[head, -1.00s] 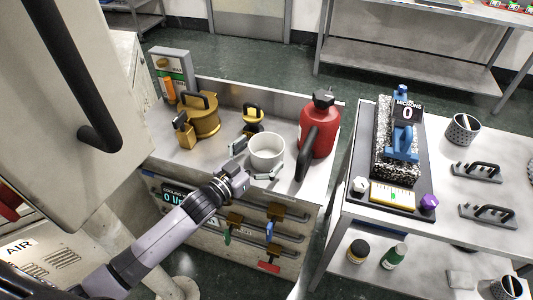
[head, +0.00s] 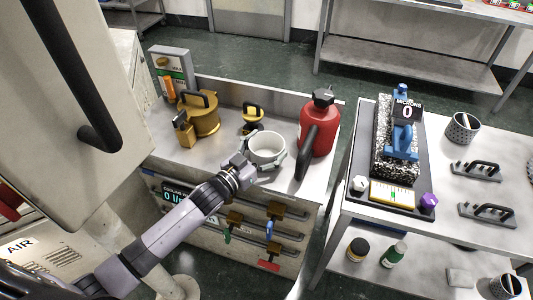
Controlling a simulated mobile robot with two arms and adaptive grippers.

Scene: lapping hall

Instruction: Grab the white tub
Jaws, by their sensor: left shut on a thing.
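The white tub (head: 266,143) stands upright and open-topped on the metal bench top, left of a red canister (head: 318,126). My left gripper (head: 264,160) reaches in from the front left. Its fingers are shut on the tub, one on each side of it. The inside of the tub looks empty. The tub seems to rest on the bench, though its base is partly hidden by the gripper. My right gripper is not in view.
A brass pot (head: 203,116) and a small brass piece with a black handle (head: 252,119) stand behind and left of the tub. A raised cabinet door (head: 75,90) fills the left. A second table (head: 345,205) with a granite gauge stand is at right.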

